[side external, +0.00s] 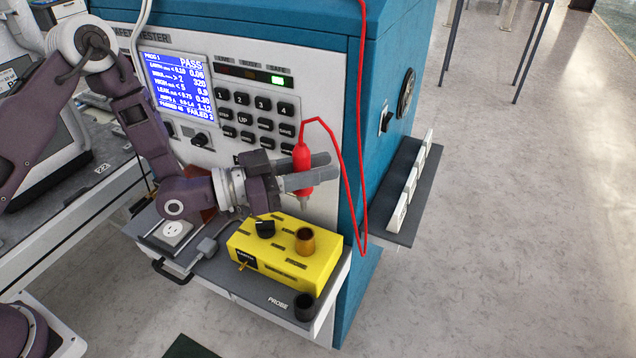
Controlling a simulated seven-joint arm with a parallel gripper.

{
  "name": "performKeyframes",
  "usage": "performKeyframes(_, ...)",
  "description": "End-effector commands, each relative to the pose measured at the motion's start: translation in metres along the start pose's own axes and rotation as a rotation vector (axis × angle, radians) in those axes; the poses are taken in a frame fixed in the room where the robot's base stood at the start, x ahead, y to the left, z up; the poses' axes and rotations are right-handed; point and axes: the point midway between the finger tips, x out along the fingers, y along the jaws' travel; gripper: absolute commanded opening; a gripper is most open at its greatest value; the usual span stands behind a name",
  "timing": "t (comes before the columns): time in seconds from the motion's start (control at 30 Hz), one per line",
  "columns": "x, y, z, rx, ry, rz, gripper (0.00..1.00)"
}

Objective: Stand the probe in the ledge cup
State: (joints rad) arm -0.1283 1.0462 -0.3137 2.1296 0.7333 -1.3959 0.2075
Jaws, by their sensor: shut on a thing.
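My gripper (318,170) is shut on the red probe (301,154). It holds the probe roughly upright in the air, tip down, above the yellow box. A red cable leaves the probe's top. The ledge cup (304,308) is a small dark cup at the front right corner of the grey ledge (222,272), beside the printed word PROBE. The probe is above and apart from this cup. The cup's opening faces up and looks empty.
The yellow box (272,262) on the ledge carries a brass-coloured post (305,241) and a black knob (264,228). A grey plug (208,247) and a white socket (175,231) lie left. The tester's screen (176,86) reads PASS. The red cable (361,120) hangs at the tester's corner.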

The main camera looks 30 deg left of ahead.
Motion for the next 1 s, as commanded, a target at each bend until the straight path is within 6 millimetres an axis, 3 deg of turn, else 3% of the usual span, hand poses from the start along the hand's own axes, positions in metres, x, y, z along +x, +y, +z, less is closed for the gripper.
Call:
performKeyframes(0.6, 0.0, 0.0, -0.047, 0.001, 0.002, 0.0, 0.0)
performKeyframes(1.0, 0.0, 0.003, -0.043, -0.002, -0.003, 0.005, 0.0)
